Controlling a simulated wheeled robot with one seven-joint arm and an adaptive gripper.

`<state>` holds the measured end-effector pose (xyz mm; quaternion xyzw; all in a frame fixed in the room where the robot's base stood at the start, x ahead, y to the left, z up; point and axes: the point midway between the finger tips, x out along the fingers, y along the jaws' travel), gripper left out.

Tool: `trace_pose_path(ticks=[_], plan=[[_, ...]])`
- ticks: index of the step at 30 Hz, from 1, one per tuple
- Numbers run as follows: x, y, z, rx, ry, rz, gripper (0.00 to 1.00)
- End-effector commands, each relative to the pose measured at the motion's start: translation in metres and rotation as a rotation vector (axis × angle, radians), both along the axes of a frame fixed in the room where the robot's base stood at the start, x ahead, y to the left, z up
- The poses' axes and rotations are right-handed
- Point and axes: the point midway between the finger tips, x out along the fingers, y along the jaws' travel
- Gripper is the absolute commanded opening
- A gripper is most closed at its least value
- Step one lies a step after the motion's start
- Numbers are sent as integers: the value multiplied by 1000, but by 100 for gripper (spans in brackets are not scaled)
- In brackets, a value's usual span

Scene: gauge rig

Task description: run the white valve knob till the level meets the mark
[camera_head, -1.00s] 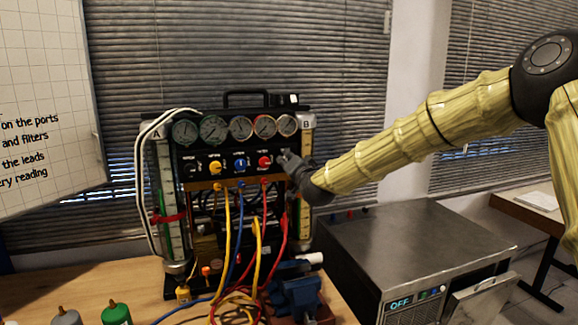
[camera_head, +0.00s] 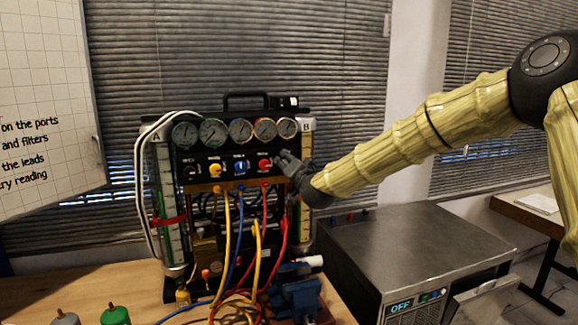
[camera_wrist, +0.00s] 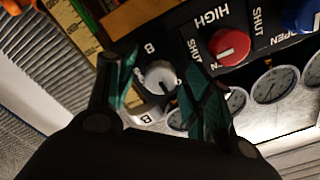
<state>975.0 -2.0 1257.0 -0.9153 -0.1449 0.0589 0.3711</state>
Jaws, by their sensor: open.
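The white valve knob (camera_wrist: 161,78) shows in the wrist view between the fingers of my open gripper (camera_wrist: 155,85), on the black panel by a letter B. I cannot tell whether the fingers touch it. In the head view my gripper (camera_head: 285,165) is at the right end of the panel and hides the white knob. The gauge rig (camera_head: 235,160) carries a sight column B (camera_head: 306,150) at its right, partly behind my gripper, and a column A (camera_head: 168,190) at its left with a red band. The liquid level and mark on column B are too small to tell.
A red knob (camera_wrist: 229,45) sits close beside the white one, with a blue knob (camera_wrist: 308,16) beyond it. Dial gauges (camera_head: 240,130) line the rig's top. Coloured leads (camera_head: 240,250) hang in front. A grey metal unit (camera_head: 410,245) stands at the right.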

Motion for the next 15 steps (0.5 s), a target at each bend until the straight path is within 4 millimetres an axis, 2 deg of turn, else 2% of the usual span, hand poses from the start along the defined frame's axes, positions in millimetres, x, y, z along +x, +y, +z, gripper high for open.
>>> trace_pose_path(ticks=[7, 15], plan=[[-18, -6, 0, 1, 1, 1, 51], [-65, -21, 0, 1, 1, 1, 51]])
